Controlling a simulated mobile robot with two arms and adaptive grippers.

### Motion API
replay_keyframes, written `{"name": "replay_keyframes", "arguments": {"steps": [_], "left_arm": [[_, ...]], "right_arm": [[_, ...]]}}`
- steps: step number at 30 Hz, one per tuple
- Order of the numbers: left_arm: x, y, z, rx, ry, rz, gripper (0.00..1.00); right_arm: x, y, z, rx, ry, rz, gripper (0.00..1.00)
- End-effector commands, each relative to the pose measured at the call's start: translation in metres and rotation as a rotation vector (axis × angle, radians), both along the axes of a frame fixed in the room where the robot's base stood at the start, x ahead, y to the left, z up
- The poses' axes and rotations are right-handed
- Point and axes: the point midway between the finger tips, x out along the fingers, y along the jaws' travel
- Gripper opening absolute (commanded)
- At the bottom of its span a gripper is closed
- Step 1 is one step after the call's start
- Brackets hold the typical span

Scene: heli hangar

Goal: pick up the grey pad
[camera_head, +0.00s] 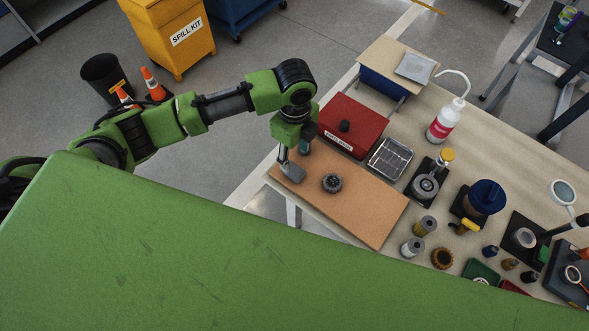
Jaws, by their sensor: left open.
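A flat, light grey square pad (415,67) lies on a pale wooden board (386,56) at the far end of the workbench, near the board's right side. My left gripper (297,163) points down over the left end of the brown mat (350,205). It is open, and I see nothing held between its fingers. It is well apart from the pad, nearer to me, with the red box between them. My own arm hides part of the gripper. My right gripper is not in view.
The red box (352,122) with a dark knob stands beside the gripper. A dark gear-like part (332,183) sits on the mat. A wire tray (390,158), a white bottle (445,120) and a blue-topped container (484,197) stand to the right. The mat's front is clear.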

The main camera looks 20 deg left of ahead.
Motion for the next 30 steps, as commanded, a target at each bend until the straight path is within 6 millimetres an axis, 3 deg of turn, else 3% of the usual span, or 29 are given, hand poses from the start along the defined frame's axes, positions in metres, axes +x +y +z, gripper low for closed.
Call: {"name": "replay_keyframes", "arguments": {"steps": [3, 11, 18, 28, 30], "left_arm": [[-0.001, 0.000, -0.019, 0.000, 0.002, 0.001, 0.47], [-0.001, 0.000, -0.039, -0.001, 0.001, 0.002, 0.47], [-0.003, 0.000, -0.074, 0.000, 0.000, 0.002, 0.47], [-0.002, 0.001, -0.084, -0.001, -0.003, 0.000, 0.47], [-0.002, 0.001, -0.084, -0.001, -0.003, 0.000, 0.32]], "right_arm": [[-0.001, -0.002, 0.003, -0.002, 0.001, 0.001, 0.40], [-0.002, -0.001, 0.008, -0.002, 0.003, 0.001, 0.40], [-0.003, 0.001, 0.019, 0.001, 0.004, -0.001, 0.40], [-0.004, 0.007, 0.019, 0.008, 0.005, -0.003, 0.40], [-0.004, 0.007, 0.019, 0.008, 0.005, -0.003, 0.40]]}}
